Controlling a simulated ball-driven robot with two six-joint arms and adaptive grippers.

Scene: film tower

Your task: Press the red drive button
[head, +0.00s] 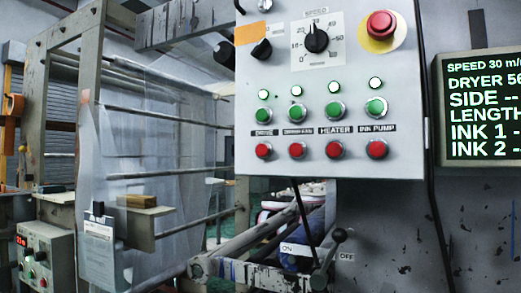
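A light grey control panel (255,178) fills the upper middle of the head view. Along its bottom is a row of red buttons, each below a green one. The leftmost red button (263,150) sits under a small label that seems to read DRIVE, though the print is blurred. The green button (264,112) above it has a lit green lamp (263,94) over it. The other red buttons are under a blurred label, HEATER (334,149) and INK PUMP (377,149). Neither of my grippers is in view.
A large red mushroom button (381,24) on yellow and a black speed dial (316,39) are higher on the panel. An ON/OFF lever (330,262) stands below it. A readout screen (482,110) is at right; a film frame (85,90) is at left.

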